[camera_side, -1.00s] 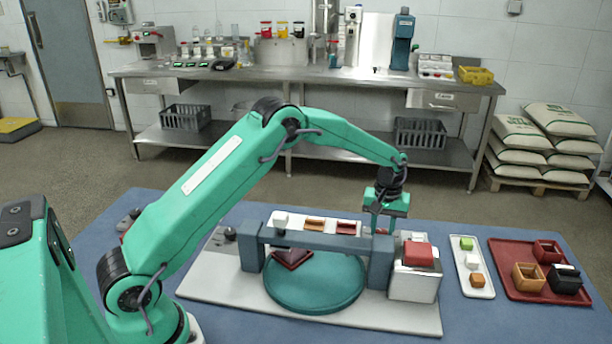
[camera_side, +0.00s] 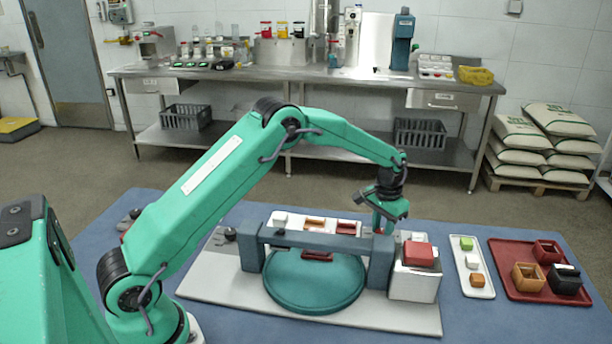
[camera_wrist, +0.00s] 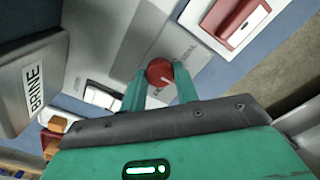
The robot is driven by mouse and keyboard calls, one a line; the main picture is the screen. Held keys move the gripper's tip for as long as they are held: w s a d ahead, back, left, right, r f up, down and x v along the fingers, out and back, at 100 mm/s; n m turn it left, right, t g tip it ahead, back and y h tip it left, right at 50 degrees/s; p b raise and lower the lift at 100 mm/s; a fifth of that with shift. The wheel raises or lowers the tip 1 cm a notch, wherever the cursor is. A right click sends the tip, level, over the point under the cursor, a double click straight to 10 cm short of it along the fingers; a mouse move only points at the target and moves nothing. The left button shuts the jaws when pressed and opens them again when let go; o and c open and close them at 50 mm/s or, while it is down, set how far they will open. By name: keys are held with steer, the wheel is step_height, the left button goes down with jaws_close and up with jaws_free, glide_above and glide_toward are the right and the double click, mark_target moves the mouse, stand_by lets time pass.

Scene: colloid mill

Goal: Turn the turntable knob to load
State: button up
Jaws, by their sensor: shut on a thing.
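The turntable knob (camera_wrist: 159,72) is red and round with a pale pointer line, seen in the wrist view on a grey plate. My gripper (camera_wrist: 160,78) is shut on it, with one green finger on each side. In the side view my gripper (camera_side: 381,222) is low behind the right post of the bridge, and the knob is hidden there. The turntable (camera_side: 314,285) is a teal disc under the grey-blue bridge (camera_side: 318,240). A dark red piece (camera_side: 317,257) on it shows partly behind the bridge beam.
A white box (camera_side: 414,284) with a red block (camera_side: 418,254) stands right of the bridge. A panel marked BRINE (camera_wrist: 35,90) is close at left in the wrist view. A white tray (camera_side: 487,290) and a dark red tray (camera_side: 515,289) lie farther right.

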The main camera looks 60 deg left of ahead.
mark_target(382, 232)
stand_by(0.3)
steer(key=o, duration=1)
steer(key=shift+c, duration=0.2)
step_height(382, 232, up, 7)
steer(key=shift+r, duration=0.45)
